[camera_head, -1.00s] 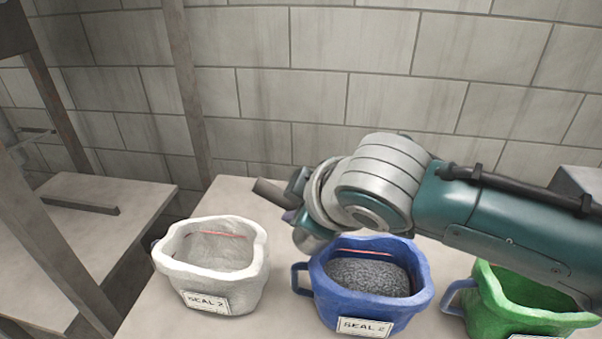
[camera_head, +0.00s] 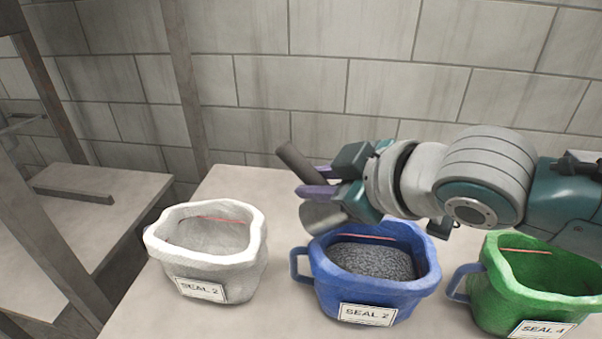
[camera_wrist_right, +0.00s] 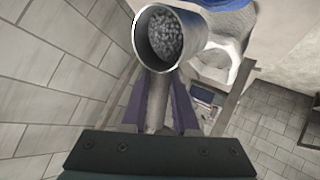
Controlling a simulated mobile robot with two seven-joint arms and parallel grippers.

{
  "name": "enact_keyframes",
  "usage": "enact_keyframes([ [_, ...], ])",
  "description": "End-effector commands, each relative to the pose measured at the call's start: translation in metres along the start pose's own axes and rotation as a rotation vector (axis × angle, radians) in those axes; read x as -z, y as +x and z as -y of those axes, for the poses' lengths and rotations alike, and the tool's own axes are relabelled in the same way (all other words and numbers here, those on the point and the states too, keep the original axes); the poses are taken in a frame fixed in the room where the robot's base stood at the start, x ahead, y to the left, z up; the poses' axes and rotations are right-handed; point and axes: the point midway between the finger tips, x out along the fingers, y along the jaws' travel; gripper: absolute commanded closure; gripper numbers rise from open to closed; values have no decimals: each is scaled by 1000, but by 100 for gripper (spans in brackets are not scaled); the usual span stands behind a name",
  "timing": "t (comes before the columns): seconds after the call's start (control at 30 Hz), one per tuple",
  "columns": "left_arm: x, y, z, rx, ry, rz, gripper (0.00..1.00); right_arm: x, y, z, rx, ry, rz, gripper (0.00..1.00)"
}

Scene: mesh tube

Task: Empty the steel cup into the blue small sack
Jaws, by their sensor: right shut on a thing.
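My right gripper (camera_head: 318,182) is shut on the steel cup (camera_head: 322,216), with the dark handle rod (camera_head: 296,160) passing between its purple fingers. The cup is tilted and hangs just behind and above the left rear rim of the blue small sack (camera_head: 372,302), left of its opening. In the right wrist view the cup (camera_wrist_right: 141,42) holds grey granules (camera_wrist_right: 168,38), in front of my right gripper (camera_wrist_right: 157,105). Grey granules also lie inside the blue sack. The blue sack has a left loop handle and a "SEAL 2" label. My left gripper is not in view.
A white sack (camera_head: 212,266) stands left of the blue one, and a green sack (camera_head: 520,303) stands to its right. All are on a pale table (camera_head: 150,315). A brick wall (camera_head: 300,60) closes the back. Metal posts (camera_head: 185,90) and a lower bench (camera_head: 100,215) are at left.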

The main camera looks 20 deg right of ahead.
Motion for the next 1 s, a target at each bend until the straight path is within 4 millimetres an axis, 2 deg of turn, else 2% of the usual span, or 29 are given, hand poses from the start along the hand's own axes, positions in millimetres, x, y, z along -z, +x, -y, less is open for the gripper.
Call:
enact_keyframes([
  [0.27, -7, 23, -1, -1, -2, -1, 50, -3, -5, -3, 0, 65, -92, 100],
  [0.6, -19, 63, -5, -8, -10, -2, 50, -16, -5, -4, -1, 147, -204, 100],
  [1.0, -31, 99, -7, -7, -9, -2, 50, -21, -17, -11, 0, 249, -343, 100],
])
